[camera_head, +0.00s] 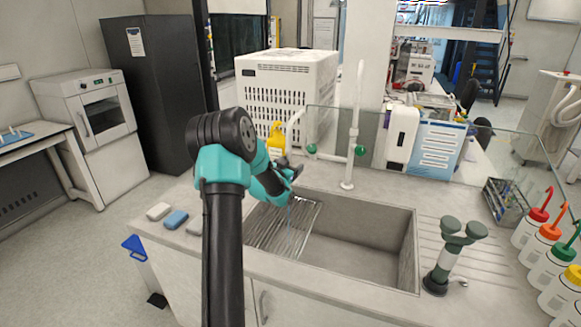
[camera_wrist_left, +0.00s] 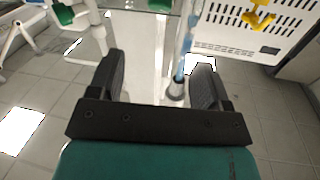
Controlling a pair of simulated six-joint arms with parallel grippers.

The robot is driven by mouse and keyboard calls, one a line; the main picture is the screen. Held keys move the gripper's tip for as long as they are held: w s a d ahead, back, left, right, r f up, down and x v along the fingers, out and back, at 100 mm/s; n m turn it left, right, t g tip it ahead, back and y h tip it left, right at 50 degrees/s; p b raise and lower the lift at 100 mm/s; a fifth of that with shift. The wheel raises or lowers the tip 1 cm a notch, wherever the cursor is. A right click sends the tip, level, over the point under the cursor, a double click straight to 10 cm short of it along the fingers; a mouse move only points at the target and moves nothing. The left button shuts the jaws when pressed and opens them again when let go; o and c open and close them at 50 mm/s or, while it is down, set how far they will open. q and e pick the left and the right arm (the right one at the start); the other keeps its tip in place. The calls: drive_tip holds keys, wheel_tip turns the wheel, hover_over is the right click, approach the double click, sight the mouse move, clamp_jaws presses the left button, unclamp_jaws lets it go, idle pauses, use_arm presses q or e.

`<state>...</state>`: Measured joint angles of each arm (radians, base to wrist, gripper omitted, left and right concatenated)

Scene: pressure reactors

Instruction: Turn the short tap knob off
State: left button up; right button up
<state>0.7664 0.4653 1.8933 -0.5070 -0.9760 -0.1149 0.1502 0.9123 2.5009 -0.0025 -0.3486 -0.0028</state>
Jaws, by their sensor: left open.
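A tall white tap (camera_head: 353,125) stands behind the sink, with one green knob (camera_head: 361,150) near its post. A second green knob (camera_head: 311,148) sits at the left end of a low horizontal pipe; I take it as the short tap's knob. A thin blue streak like running water (camera_head: 290,228) falls into the sink's left side. My left gripper (camera_head: 290,168) is open, left of and near this knob, apart from it. In the left wrist view, my fingers (camera_wrist_left: 158,65) are apart and empty; a green knob (camera_wrist_left: 63,14) shows at top left. The short spout is mostly hidden.
The sink (camera_head: 375,240) has a drying rack (camera_head: 275,228) at its left. A dark green twin-headed fixture (camera_head: 450,255) stands right of it. Wash bottles (camera_head: 540,235) line the right.

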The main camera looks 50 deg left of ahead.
sight(309, 152)
use_arm(q)
drive_tip(key=shift+s+d, duration=0.1)
drive_tip(key=shift+s, duration=0.1)
drive_tip(key=shift+f, duration=0.1)
drive_tip(key=shift+c, duration=0.7)
drive_tip(key=shift+w+a+f, duration=0.2)
drive_tip(key=shift+w+f, duration=0.1)
drive_tip(key=shift+f, duration=0.25)
drive_tip(key=shift+c, duration=0.6)
drive_tip(key=shift+w, duration=0.1)
drive_tip(key=x, duration=1.7)
drive_tip(key=shift+r, duration=0.2)
drive_tip(key=shift+c, duration=0.5)
